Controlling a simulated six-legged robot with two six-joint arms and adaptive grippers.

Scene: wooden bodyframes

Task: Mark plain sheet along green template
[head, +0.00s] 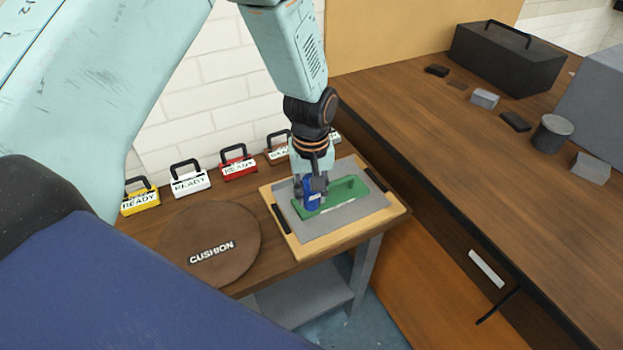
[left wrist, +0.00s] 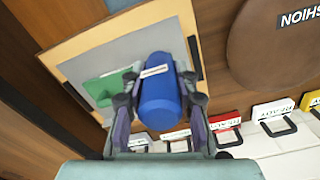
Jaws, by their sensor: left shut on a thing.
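My left gripper (head: 314,193) points down over the wooden board and is shut on a blue cylindrical marker (head: 311,201). The left wrist view shows the marker (left wrist: 160,98) between the two fingers, with a small white label. A green template (head: 345,193) lies on the plain grey sheet (head: 350,220), close beside the marker. The template also shows in the wrist view (left wrist: 104,87), left of the marker and partly covered by a finger. I cannot tell whether the marker's tip touches the sheet. My right gripper is not in view.
The sheet lies on a wooden board (head: 302,254) with dark clips at its sides. A round brown cushion (head: 210,243) sits to its left. Several READY-labelled tags (head: 191,184) stand along the wall. A workbench (head: 440,110) with a dark toolbox (head: 505,58) and small blocks stands right.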

